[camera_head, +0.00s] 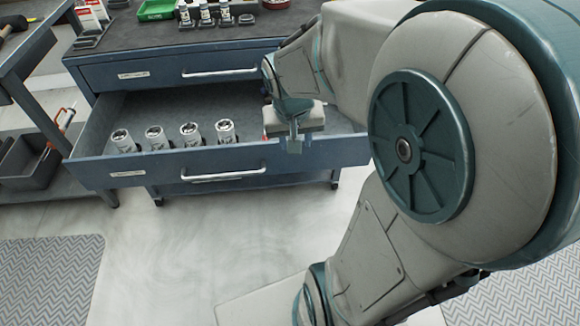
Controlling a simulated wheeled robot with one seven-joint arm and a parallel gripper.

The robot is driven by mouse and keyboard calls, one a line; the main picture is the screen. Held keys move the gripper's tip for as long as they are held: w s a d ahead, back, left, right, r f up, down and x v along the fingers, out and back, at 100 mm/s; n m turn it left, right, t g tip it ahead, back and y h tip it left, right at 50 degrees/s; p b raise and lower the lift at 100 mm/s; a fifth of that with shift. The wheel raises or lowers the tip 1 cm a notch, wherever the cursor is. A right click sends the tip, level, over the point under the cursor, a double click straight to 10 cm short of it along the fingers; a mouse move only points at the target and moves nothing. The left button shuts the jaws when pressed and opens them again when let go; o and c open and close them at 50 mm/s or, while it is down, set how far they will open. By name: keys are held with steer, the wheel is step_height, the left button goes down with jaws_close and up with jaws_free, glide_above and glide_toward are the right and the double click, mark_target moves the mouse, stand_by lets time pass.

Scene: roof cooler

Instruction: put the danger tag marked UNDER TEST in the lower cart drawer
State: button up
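The lower cart drawer (93,170) is pulled open, and several silver cylindrical parts (154,137) stand in its left half. My gripper (294,143) is over the drawer's right part, close to its front wall, pointing down. Its fingertips are small and seen partly edge-on, so I cannot tell whether they are open or shut. A small red bit (265,136) shows just left of the gripper; it is too small to identify. No tag marked UNDER TEST can be read in this view. My arm hides the drawer's right end.
The upper drawer (150,78) is shut. The dark cart top holds a green tray (156,9) and several small bottles (206,15). A side shelf at left holds a grey bin (30,165). The floor (190,235) in front is clear.

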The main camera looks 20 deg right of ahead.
steer(key=s+a+n+y, duration=0.1)
steer(key=s+a+n, duration=0.2)
steer(key=s+a, duration=0.2)
steer(key=s, duration=0.3)
steer(key=shift+s+r+g+y, duration=0.3)
steer(key=shift+s+r, duration=0.05)
steer(key=shift+r, duration=0.05)
stand_by(0.4)
